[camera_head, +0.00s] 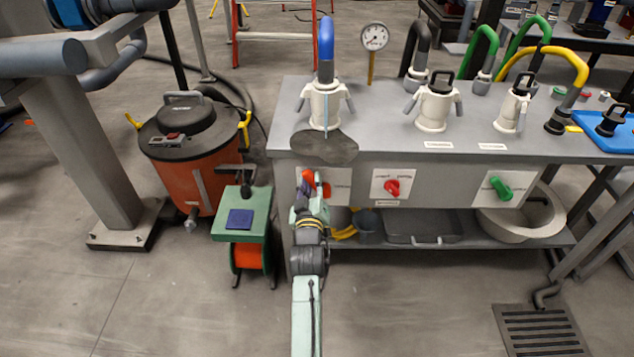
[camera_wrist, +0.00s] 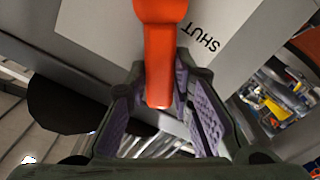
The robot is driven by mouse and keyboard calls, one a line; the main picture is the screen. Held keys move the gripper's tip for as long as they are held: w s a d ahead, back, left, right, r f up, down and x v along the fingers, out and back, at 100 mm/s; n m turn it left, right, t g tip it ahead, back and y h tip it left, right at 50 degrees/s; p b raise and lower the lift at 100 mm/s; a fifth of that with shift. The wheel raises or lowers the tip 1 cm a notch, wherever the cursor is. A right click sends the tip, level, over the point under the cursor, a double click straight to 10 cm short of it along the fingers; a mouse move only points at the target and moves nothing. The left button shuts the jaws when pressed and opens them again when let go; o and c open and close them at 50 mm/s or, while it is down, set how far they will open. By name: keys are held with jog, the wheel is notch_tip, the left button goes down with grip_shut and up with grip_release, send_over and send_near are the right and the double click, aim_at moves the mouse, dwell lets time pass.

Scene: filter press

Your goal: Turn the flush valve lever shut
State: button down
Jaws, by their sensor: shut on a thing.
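The orange valve lever (camera_head: 308,180) is on the left white panel of the bench front, just under the bench top. In the head view my gripper (camera_head: 310,192) covers part of it and most of the panel's lettering. In the wrist view the orange lever (camera_wrist: 160,60) reaches down between the two purple-padded fingers of my gripper (camera_wrist: 160,105), which is shut on it. A white plate (camera_wrist: 225,35) lettered SHUT lies behind, right of the lever. The lever points at neither the word nor a stop that I can make out.
The red knob (camera_head: 392,187) and green lever (camera_head: 500,188) sit farther right on the bench front (camera_head: 440,178). A dark puddle (camera_head: 324,147) lies on the bench top above my gripper. An orange vacuum drum (camera_head: 185,178) and green stand (camera_head: 243,225) are close on the left.

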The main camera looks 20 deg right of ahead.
jog(key=shift+w+a+f+n, duration=0.15)
jog(key=shift+a+n, duration=0.1)
jog(key=shift+n, duration=0.4)
jog(key=shift+a+f+n, duration=0.15)
jog(key=shift+a+n, duration=0.1)
jog(key=shift+n, duration=0.4)
jog(key=c, duration=1.4)
grip_release()
jog(key=shift+f, duration=0.15)
jog(key=v, duration=0.7)
jog(key=shift+s, duration=0.25)
jog(key=shift+a, duration=0.1)
